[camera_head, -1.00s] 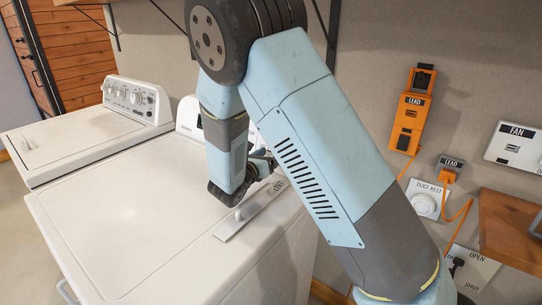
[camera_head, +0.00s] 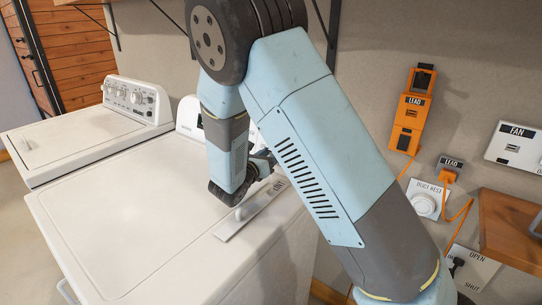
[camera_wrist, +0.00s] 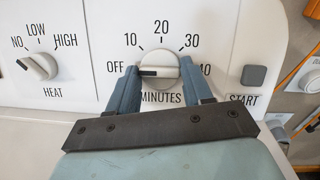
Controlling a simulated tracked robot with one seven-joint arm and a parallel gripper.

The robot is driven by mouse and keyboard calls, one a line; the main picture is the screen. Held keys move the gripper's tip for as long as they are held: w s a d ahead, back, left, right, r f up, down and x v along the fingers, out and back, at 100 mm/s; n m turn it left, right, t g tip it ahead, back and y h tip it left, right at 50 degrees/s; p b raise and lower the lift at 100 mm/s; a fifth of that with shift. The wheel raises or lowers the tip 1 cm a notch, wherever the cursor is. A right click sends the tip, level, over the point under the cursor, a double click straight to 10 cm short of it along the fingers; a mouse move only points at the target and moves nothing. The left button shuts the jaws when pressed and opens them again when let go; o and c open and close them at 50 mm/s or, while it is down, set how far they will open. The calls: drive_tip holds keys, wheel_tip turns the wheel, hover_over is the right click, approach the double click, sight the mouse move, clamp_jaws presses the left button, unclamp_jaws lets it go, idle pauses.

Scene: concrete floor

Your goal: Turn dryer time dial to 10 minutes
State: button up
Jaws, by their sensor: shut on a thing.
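The dryer time dial (camera_wrist: 159,62) is a round white knob with a raised bar, marked OFF, 10, 20, 30, 40 and MINUTES. The black mark on its bar points left, near OFF. My gripper (camera_wrist: 157,74) is shut on the dial, one blue finger on each side of the bar. In the head view my arm hides the dial and the gripper's fingertips. The white dryer (camera_head: 110,210) stands in front of my arm.
The HEAT knob (camera_wrist: 38,66) is left of the dial, pointing up-left towards NO. The grey START button (camera_wrist: 254,75) is close to the right finger. Wall boxes are at the right.

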drive_tip(key=shift+m, duration=0.3)
drive_tip(key=m, duration=0.2)
drive_tip(key=m+g+h, duration=0.1)
drive_tip(key=m, duration=0.1)
drive_tip(key=shift+w+a+h, duration=0.1)
drive_tip(key=shift+h, duration=0.2)
drive_tip(key=m+g, duration=0.1)
drive_tip(key=m, duration=0.2)
drive_tip(key=m+g+h, duration=0.1)
drive_tip(key=m, duration=0.2)
drive_tip(key=shift+m, duration=0.3)
drive_tip(key=o, duration=1)
drive_tip(key=shift+o, duration=0.2)
drive_tip(key=shift+a, duration=0.15)
drive_tip(key=v, duration=1.3)
drive_tip(key=shift+a+f, duration=0.1)
drive_tip(key=shift+a, duration=0.25)
